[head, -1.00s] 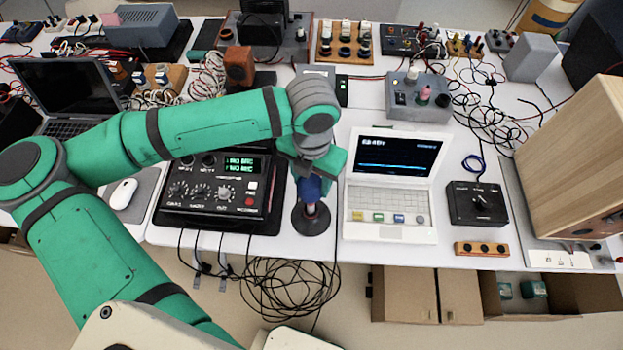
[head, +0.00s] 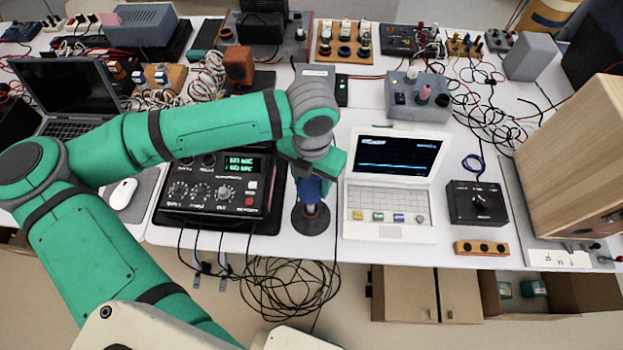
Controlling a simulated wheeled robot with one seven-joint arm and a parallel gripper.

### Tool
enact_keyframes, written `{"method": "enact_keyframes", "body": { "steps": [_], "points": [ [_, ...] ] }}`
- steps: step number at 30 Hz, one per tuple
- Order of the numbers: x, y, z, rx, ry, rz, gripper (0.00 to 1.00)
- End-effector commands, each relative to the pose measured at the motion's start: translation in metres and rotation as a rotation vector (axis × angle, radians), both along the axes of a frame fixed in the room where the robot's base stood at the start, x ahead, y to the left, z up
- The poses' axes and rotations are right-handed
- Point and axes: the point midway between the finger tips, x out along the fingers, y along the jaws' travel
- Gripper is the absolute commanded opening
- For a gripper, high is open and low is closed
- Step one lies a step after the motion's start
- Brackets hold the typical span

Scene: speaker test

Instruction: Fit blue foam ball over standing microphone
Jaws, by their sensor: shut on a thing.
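The blue foam ball (head: 311,189) shows below my gripper (head: 310,178) in the head view, partly covered by the gripper. My gripper is shut on it. The microphone (head: 311,209) stands upright right under the ball, on a dark round base (head: 311,219). The ball is in line with the microphone's top and hides it. How far the ball sits over the microphone cannot be told.
A black recorder (head: 215,185) with knobs is close on the left. A white laptop (head: 391,190) is close on the right. Black cables (head: 290,285) hang below the table's front edge. A large wooden speaker (head: 575,165) stands at the far right.

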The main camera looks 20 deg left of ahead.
Motion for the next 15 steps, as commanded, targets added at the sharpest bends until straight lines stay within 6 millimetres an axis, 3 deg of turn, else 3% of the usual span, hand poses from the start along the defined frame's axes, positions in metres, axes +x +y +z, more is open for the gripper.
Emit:
{"method": "enact_keyframes", "body": {
  "steps": [14,15],
  "points": [
    [-0.0001,-0.0001,-0.0035,0.0,0.001,0.0,0.25],
    [-0.0001,-0.0001,-0.0034,0.0,0.0,0.0,0.55]
  ]
}}
